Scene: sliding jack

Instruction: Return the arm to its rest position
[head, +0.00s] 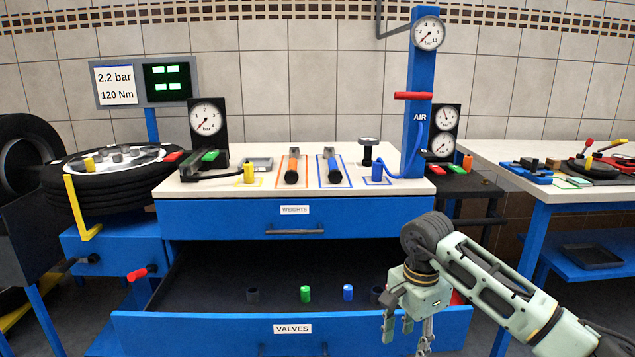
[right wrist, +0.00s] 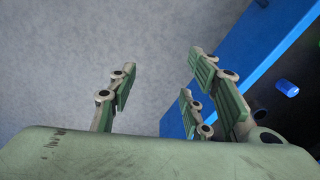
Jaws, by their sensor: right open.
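My right arm comes in from the right in the head view, and its gripper (head: 406,334) hangs with fingers down in front of the open VALVES drawer (head: 210,330), near its right end. In the right wrist view the fingers of this gripper (right wrist: 160,85) are spread apart with nothing between them. Grey floor shows beneath them, and the drawer's blue front (right wrist: 240,60) passes on the right. My left gripper is not in view.
The open drawer holds a green cap (head: 305,294), a blue cap (head: 348,292) and dark pieces. Above it stands the bench top (head: 265,185) with tools and a blue AIR column (head: 418,100). A side table (head: 560,194) is at right, a tire (head: 115,195) at left.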

